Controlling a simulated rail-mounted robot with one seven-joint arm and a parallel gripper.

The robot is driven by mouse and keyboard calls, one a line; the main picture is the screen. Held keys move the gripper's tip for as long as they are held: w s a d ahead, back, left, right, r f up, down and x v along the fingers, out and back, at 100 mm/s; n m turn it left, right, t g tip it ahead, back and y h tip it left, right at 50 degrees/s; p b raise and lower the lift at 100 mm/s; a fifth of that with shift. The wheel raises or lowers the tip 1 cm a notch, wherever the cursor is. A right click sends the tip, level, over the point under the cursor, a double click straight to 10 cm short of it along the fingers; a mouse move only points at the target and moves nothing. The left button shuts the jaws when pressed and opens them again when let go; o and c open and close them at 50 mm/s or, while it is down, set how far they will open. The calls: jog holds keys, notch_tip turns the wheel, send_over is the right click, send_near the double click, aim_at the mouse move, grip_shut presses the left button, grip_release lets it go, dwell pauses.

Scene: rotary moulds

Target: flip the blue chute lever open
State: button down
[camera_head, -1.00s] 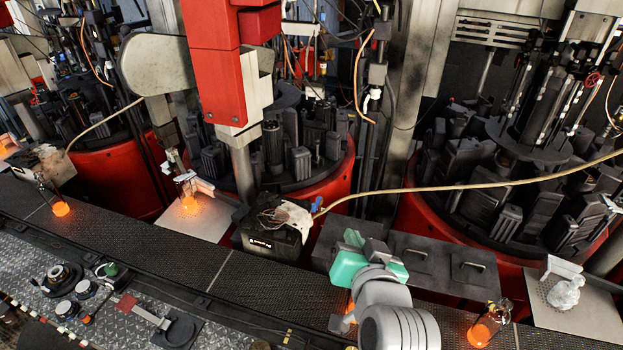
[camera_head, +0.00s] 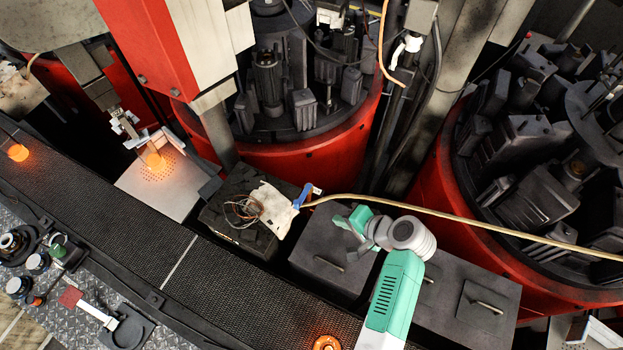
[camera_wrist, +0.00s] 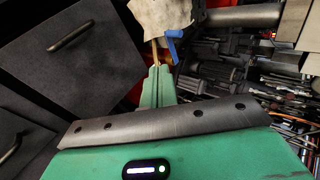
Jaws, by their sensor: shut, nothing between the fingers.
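The blue chute lever (camera_head: 303,196) sticks up beside a cream cloth on a black box, near the end of a tan hose. In the wrist view the blue lever (camera_wrist: 174,40) shows at the top, just beyond my fingertips and slightly to their right. My gripper (camera_head: 340,221) is to the right of the lever and a little nearer the camera in the head view. In the wrist view my gripper (camera_wrist: 160,70) has its green fingers together, with nothing between them. A small gap seems to separate the tips from the lever; contact cannot be told.
The cream cloth (camera_head: 272,208) and loose wires lie on the black box (camera_head: 235,225). The tan hose (camera_head: 450,212) runs right from the lever, passing behind my arm. Grey lidded boxes (camera_head: 325,255) stand below my gripper. A dark conveyor (camera_head: 210,275) runs along the front.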

jog(key=shift+s+a+f, duration=0.15)
jog(key=shift+s+f, duration=0.05)
jog(key=b, duration=1.1)
send_near(299, 206)
jog(key=x, duration=0.6)
jog(key=shift+s, duration=0.1)
jog(key=shift+r+p, duration=0.15)
jog(key=shift+p, duration=0.35)
